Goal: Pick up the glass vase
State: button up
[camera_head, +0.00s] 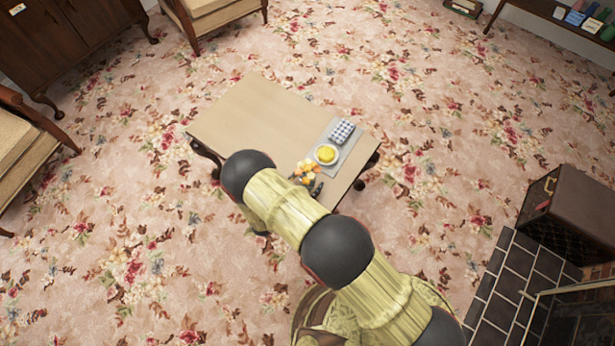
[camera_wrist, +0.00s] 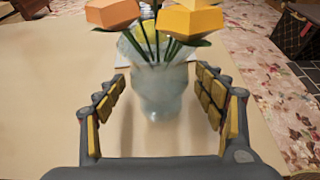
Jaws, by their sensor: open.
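The glass vase (camera_wrist: 160,92) is pale and translucent and stands upright on the light wooden table, holding orange and yellow flowers (camera_wrist: 190,22) on green stems. In the wrist view it sits between the two fingers of my gripper (camera_wrist: 165,105), a little beyond or level with the fingertips. The fingers are open, with a gap on each side of the vase.
The table (camera_head: 255,115) is mostly bare at its left. A grey mat (camera_head: 349,150) bears a yellow-filled dish (camera_head: 326,154) and a checked item (camera_head: 342,132) near the flowers. Armchairs (camera_head: 215,16) stand at the back and left. A dark box (camera_head: 575,215) stands by the hearth at right.

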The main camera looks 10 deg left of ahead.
jog(key=shift+w, duration=0.1)
jog(key=shift+c, duration=1.3)
jog(key=c, duration=1.3)
